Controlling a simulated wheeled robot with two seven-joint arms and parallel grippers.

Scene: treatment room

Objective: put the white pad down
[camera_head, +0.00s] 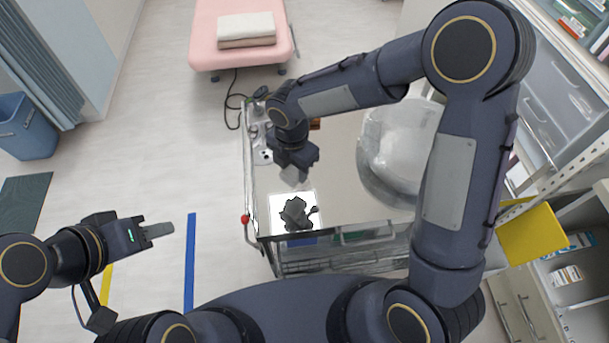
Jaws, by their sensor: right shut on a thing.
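My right gripper (294,172) points down over the steel trolley (340,160), shut on a small pale thing, which I take to be the white pad (294,176). The pad is mostly hidden by the gripper and appears to be above the trolley top. Just in front of it, a white square sheet (276,221) lies on the trolley's near left corner, with a dark crumpled thing (296,213) on it. My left gripper (160,230) is over the floor, left of the trolley.
A large clear round bowl (380,175) stands on the trolley's right part, partly behind my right arm. Small items (263,156) lie along its left edge. A pink bed (213,50) with folded towels (246,28) is behind. Shelves (575,110) stand at right, a blue bin (26,128) at left.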

